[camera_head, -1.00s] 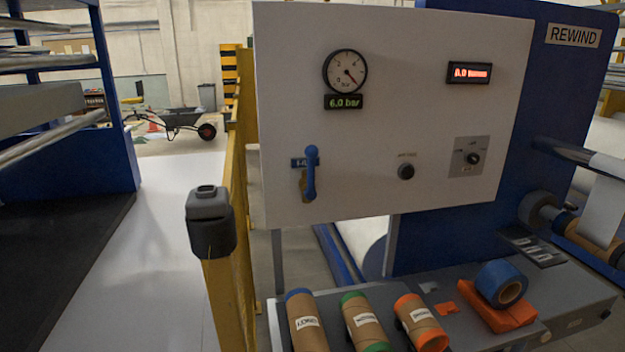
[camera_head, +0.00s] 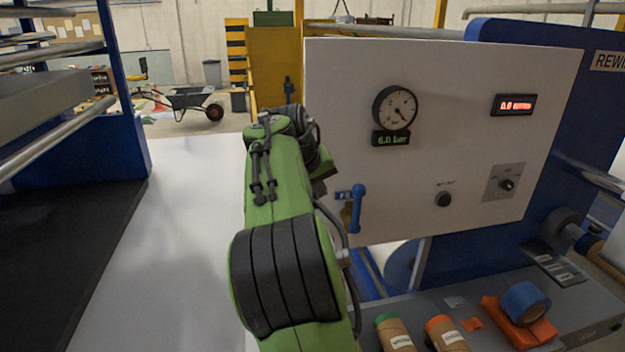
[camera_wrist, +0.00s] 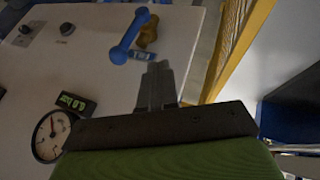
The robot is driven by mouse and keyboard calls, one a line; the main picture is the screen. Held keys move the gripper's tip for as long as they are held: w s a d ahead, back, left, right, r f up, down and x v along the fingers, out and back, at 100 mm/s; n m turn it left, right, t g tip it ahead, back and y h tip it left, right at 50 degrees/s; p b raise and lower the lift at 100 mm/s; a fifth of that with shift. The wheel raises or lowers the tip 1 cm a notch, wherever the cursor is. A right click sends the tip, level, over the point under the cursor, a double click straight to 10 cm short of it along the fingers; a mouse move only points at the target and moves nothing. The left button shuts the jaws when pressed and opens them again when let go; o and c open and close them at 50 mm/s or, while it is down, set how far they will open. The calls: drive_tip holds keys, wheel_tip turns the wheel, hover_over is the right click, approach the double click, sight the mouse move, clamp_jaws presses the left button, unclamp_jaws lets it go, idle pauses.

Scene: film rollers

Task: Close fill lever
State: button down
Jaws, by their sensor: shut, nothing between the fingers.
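The fill lever (camera_head: 357,210) is a blue handle on the white control panel's lower left. It hangs downward beside a small blue label (camera_head: 343,195) and a brass valve body (camera_head: 346,215). In the wrist view, which is turned about upside down, the lever (camera_wrist: 128,38) is near the top, with the brass body (camera_wrist: 148,32) beside it. My gripper (camera_wrist: 160,70) is shut and empty. Its fingertips are close to the label and lever in that picture, with no contact visible. In the head view, my green arm hides most of the gripper.
The white panel (camera_head: 450,110) also carries a gauge (camera_head: 395,107) reading 6.0 bar, a red display (camera_head: 515,104), a black button (camera_head: 443,199) and a rotary switch (camera_head: 506,184). Below is a grey bench with cores and a blue tape roll (camera_head: 525,302). A yellow post (camera_wrist: 240,45) stands beside the panel.

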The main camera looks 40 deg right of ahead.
approach(357, 209)
drive_tip(key=w+d+f, duration=0.3)
drive_tip(key=f, duration=0.2)
drive_tip(key=shift+a+r, duration=0.2)
idle(0.3)
drive_tip(key=shift+w, duration=0.1)
